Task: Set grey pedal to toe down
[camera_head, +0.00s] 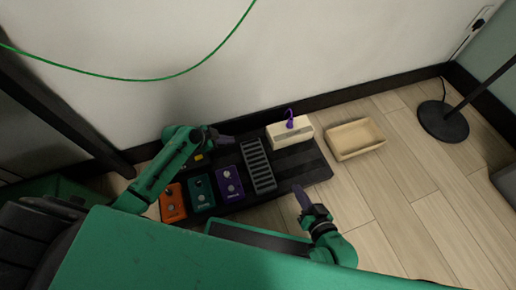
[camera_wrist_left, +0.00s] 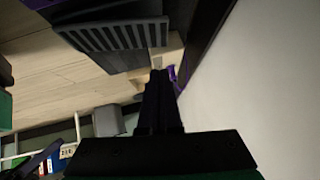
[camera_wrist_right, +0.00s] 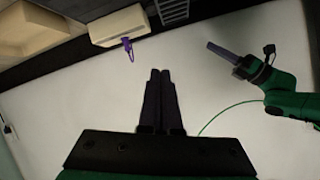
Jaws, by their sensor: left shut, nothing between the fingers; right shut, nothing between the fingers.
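The grey pedal (camera_head: 258,165) is a long ribbed treadle on the black pedalboard (camera_head: 290,165), right of the purple pedal. In the left wrist view its ribbed plate (camera_wrist_left: 115,35) shows at the top, tilted against its base. My left gripper (camera_head: 228,139) is shut and empty, above the board's back edge, left of the grey pedal's far end. My right gripper (camera_head: 297,189) is shut and empty, above the board's front right part, right of the grey pedal's near end. Neither gripper visibly touches the pedal. In the right wrist view only part of the ribbed pedal (camera_wrist_right: 173,10) shows.
Orange (camera_head: 173,203), teal (camera_head: 201,193) and purple (camera_head: 228,184) pedals stand in a row left of the grey one. A cream box (camera_head: 290,132) with a purple plug stands behind it. A wooden tray (camera_head: 355,138) lies on the floor to the right. A wall runs behind.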

